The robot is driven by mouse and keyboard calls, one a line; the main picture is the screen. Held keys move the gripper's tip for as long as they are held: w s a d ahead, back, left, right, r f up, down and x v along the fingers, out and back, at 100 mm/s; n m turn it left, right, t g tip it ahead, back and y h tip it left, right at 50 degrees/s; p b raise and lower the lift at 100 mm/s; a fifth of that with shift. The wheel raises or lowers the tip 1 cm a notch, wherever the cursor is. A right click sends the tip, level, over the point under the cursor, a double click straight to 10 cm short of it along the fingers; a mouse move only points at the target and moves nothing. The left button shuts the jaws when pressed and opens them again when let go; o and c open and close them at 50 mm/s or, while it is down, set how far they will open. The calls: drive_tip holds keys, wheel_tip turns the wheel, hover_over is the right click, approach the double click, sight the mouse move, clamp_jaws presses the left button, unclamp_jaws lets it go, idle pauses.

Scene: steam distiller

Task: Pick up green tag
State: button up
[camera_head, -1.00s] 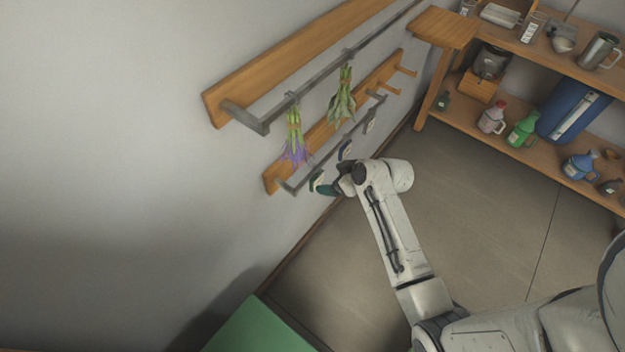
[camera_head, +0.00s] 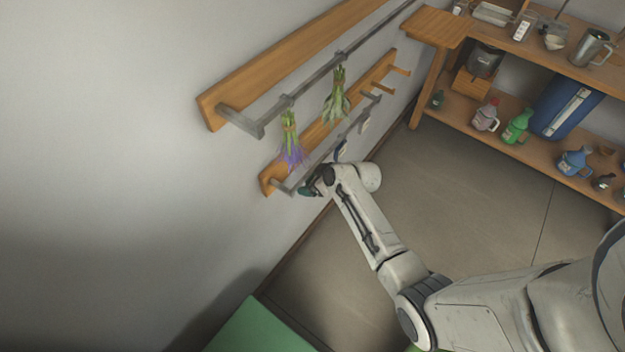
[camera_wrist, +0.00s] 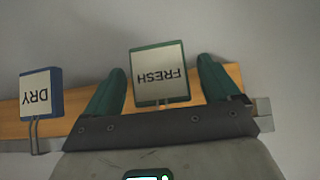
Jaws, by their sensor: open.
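The green tag (camera_wrist: 160,74) has a green rim and a pale face that reads "FRESH", upside down in the wrist view. It sits between the two green fingers of my gripper (camera_wrist: 163,85), with a gap visible on each side. My gripper is open and also shows in the head view (camera_head: 308,188), by the near end of the lower metal rail. The tag itself is hidden or too small to tell there. A blue-rimmed tag reading "DRY" (camera_wrist: 41,93) hangs to the left in the wrist view, outside the fingers; it shows in the head view too (camera_head: 341,150).
Purple-flowered (camera_head: 290,148) and green (camera_head: 336,98) bundles hang from the upper rail (camera_head: 358,47), above my gripper. A wooden shelf (camera_head: 545,120) with several bottles and jugs stands at the right. The floor (camera_head: 445,190) between is clear. A green surface (camera_head: 258,328) is at the bottom.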

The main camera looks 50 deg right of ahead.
drive_tip(key=shift+c, duration=0.3)
drive_tip(key=c, duration=1)
